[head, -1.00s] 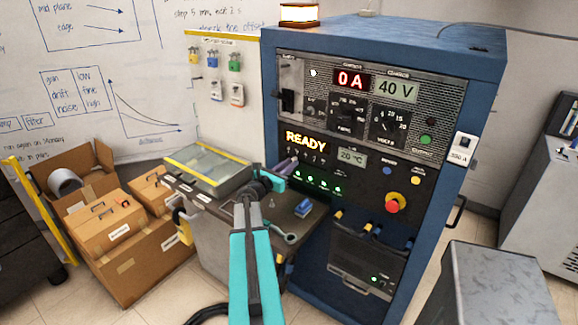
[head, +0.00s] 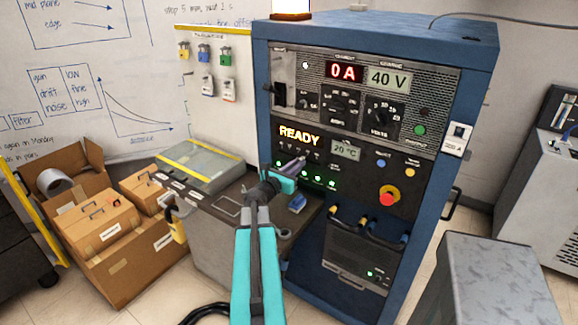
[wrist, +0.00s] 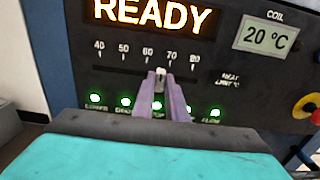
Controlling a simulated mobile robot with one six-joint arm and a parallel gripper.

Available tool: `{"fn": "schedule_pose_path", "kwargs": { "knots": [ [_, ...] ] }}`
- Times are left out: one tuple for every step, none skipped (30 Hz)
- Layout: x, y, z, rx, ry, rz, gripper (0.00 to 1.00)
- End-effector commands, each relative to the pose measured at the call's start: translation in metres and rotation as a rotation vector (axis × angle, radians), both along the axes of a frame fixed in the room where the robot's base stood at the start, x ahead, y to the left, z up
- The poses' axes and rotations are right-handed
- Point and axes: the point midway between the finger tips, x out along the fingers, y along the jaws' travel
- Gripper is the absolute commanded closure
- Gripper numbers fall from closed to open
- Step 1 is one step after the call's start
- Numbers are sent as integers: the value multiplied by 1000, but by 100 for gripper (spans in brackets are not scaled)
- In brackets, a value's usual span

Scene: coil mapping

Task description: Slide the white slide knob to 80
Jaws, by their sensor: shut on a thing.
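The white slide knob (wrist: 160,73) shows in the wrist view as a small pale tip on the dark panel below the printed scale. It stands between the 60 and 70 marks, left of the 80 label (wrist: 195,66). My gripper (wrist: 162,82) has its two purple fingers shut on the knob from both sides, hiding its lower part. In the head view my gripper (head: 299,163) reaches the panel just below the READY display (head: 299,136). The knob itself is hidden there behind the fingers.
A row of green lights (wrist: 125,102) runs below the scale, partly behind my fingers. A 20 °C coil display (wrist: 266,36) and a red button (head: 388,198) are to the right.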

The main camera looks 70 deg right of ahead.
Motion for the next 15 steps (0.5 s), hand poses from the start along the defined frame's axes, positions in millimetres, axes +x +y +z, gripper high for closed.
{"fn": "schedule_pose_path", "kwargs": {
  "knots": [
    [-9,4,-1,-2,1,-3,100],
    [-13,5,-1,-2,1,-3,100],
    [-18,6,-1,-2,1,-3,100],
    [-22,7,-1,-2,1,-3,100],
    [-26,8,-1,-2,1,-3,100],
    [-31,10,-1,-2,1,-3,100],
    [-35,11,-1,-2,1,-3,100],
    [-39,12,-1,-2,1,-3,100],
    [-44,13,-1,-2,1,-3,100],
    [-47,14,-1,-2,1,-3,100],
    [-49,14,-1,-2,1,-3,100],
    [-52,15,-1,-2,1,-2,100],
    [-54,15,0,-2,1,-2,100],
    [-55,15,0,-2,1,-1,100],
    [-56,15,0,-2,1,-1,100]
  ]
}}
